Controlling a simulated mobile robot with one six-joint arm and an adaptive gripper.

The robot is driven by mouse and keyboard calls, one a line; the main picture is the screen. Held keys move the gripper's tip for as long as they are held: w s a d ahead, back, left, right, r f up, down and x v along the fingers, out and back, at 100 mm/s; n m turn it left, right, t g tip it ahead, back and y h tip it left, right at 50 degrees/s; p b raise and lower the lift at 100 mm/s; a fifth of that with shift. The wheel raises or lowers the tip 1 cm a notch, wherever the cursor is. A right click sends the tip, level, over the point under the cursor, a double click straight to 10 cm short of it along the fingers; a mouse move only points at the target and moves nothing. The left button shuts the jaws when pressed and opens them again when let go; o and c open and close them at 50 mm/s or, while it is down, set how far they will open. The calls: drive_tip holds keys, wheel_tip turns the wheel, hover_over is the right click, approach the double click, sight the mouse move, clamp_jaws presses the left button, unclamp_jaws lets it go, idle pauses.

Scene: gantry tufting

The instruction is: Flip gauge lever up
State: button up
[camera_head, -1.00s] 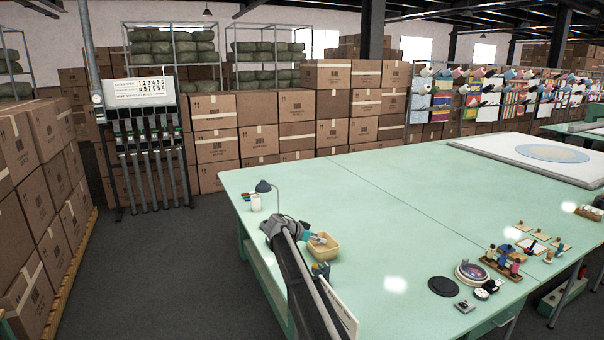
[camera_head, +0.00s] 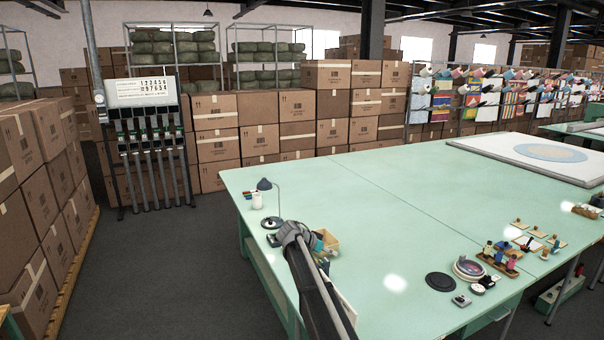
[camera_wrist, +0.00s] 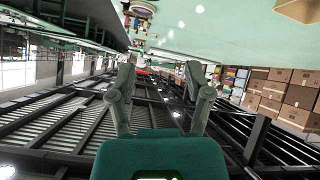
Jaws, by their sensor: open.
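I cannot single out the gauge lever for sure in either view. A small round white dial (camera_head: 99,100) sits on the grey post at the left in the head view. Next to it stands a rack (camera_head: 150,150) with a numbered white sign and a row of green-topped tubes. My gripper (camera_wrist: 162,75) shows in the wrist view with its two grey fingers wide apart and nothing between them. In the head view my arm reaches over the near left part of the green table (camera_head: 380,220), and its fingertips cannot be made out there.
A tan basket (camera_head: 328,238) is partly hidden by my arm. Stacked boxes (camera_head: 60,190) line the left; the floor (camera_head: 160,260) between is clear.

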drive_tip(key=s+d+f+n+g+y, duration=0.1)
drive_tip(key=s+d+f+n+y, duration=0.15)
drive_tip(key=s, duration=0.95)
drive_tip(key=s+d+f+n+g+y, duration=0.1)
drive_tip(key=s+d+f+n+y, duration=0.2)
drive_tip(key=s, duration=1)
drive_tip(key=s+d+f+n+g+y, duration=0.2)
drive_tip(key=s+n+y, duration=0.2)
drive_tip(key=s, duration=0.8)
drive_tip(key=s+f+b, duration=0.3)
drive_tip(key=f+b, duration=1.3)
